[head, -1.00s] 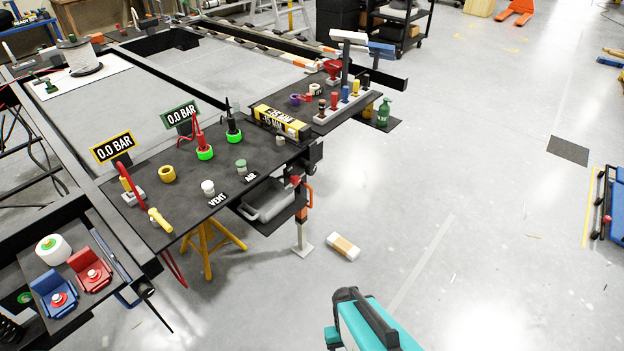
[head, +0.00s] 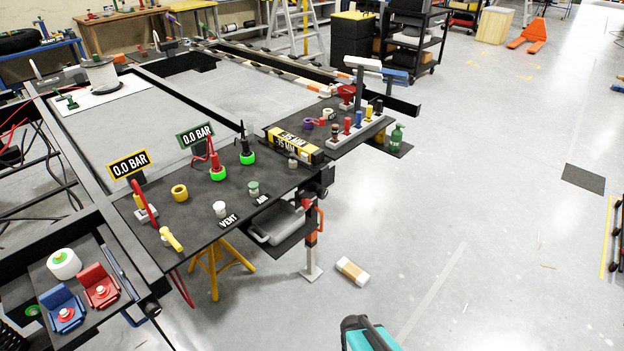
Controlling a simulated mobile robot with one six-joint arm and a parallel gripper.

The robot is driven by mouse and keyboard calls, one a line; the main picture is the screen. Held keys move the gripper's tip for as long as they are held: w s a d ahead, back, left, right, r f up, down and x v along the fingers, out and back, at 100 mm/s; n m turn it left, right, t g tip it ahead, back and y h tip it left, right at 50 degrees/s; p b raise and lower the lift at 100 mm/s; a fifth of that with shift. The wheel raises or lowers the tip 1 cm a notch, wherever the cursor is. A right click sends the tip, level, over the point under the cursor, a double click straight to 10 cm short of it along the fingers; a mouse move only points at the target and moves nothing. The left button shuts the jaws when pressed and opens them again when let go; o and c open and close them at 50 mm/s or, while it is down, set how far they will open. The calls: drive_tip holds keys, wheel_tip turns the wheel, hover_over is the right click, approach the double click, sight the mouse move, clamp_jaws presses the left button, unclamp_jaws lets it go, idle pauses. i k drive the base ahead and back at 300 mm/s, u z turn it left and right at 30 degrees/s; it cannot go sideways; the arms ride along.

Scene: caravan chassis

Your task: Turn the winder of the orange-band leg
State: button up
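The orange-band leg (head: 313,258) stands upright beside the right end of the dark worktop, its pale square foot on the floor. An orange band shows around its upper part. A small orange-red handle (head: 320,218) sticks up at its right side and looks like the winder, but it is too small to tell its exact shape. A red part (head: 306,203) shows near the leg's top, partly under the chassis edge.
A yellow trestle (head: 212,268) stands further left. A white and tan block (head: 351,271) lies on the floor right of the foot. Open floor extends to the right.

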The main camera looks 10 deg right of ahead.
sight(322, 192)
drive_tip(key=k, duration=1.35)
drive_tip(key=z, duration=0.2)
drive_tip(key=i, duration=1.85)
drive_tip(key=u, duration=0.55)
